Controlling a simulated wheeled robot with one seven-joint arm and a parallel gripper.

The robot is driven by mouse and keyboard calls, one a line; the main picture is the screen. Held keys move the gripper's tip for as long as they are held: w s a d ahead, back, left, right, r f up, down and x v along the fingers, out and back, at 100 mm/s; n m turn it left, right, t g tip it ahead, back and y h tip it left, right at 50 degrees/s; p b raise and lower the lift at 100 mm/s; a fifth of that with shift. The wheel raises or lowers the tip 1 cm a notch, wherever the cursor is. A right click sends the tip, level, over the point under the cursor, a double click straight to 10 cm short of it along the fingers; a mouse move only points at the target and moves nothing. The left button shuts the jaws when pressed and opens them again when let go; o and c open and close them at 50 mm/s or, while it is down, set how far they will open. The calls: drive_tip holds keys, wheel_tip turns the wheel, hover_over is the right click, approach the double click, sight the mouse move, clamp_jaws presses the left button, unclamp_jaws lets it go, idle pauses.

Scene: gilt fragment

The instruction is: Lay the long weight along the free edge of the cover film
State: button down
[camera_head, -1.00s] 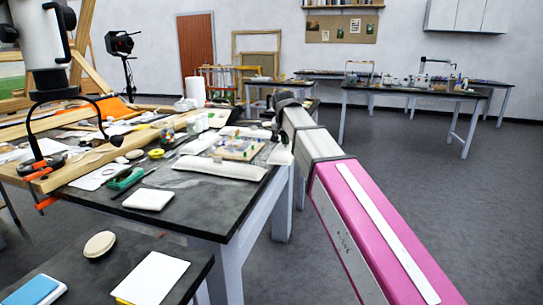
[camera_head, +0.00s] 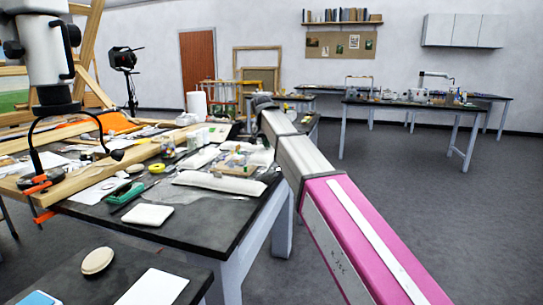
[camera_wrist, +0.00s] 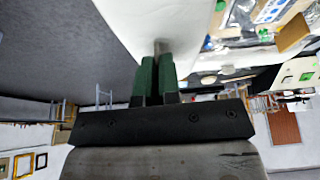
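A pale board with small coloured pieces (camera_head: 240,158) lies on the dark worktable. A long white padded weight (camera_head: 220,183) lies along its front edge, and another white weight (camera_head: 197,158) lies on its left. My gripper's green fingers (camera_wrist: 158,78) are nearly together in the wrist view, with a narrow brownish-grey part between their tips. A broad white thing (camera_wrist: 165,18), seemingly a long weight, extends from them. It also shows in the head view (camera_head: 263,157) at the board's right, below my wrist. The film's edge cannot be made out.
Timber pieces, tools and papers crowd the table's left. A white pad (camera_head: 147,215) lies at the front of the worktable (camera_head: 205,225). A nearer bench holds an oval pad (camera_head: 97,261) and a white sheet (camera_head: 153,288). Clear floor is at the right.

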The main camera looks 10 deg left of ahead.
drive_tip(key=w+f, duration=0.1)
drive_tip(key=w+d+f, duration=0.1)
drive_tip(key=shift+w+d, duration=0.1)
drive_tip(key=shift+w, duration=0.3)
drive_tip(key=shift+f, duration=1.95)
drive_tip(key=shift+f, duration=0.45)
drive_tip(key=c, duration=1.3)
unclamp_jaws()
drive_tip(key=shift+c, duration=0.2)
drive_tip(key=shift+r, duration=0.1)
